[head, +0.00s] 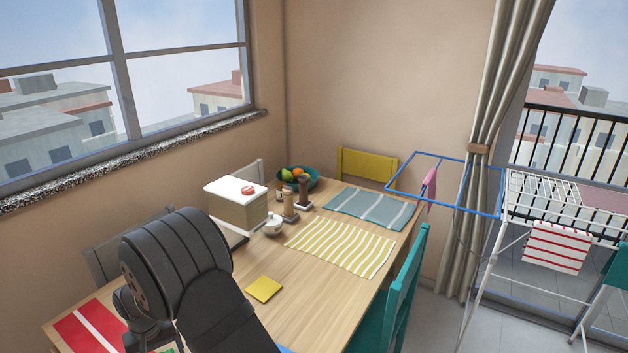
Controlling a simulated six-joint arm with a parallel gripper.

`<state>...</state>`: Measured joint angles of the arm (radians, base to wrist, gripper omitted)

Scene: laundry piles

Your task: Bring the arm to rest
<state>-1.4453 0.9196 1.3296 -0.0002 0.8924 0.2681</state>
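My arm shows large and dark at the lower left of the head view, in front of the wooden table (310,300). A thick black link and joint fill that area. My gripper is not visible, so I cannot see its fingers or whether it holds anything. A red cloth with a white stripe (78,330) lies on the table to the left of my arm. A small yellow cloth (264,289) lies flat to its right.
A yellow-striped cloth (343,247) and a blue-grey striped cloth (370,209) lie flat on the table. A box (236,207), a fruit bowl (314,184) and mills (290,207) stand behind. A teal chair (402,295) and drying rack (497,230) are at right.

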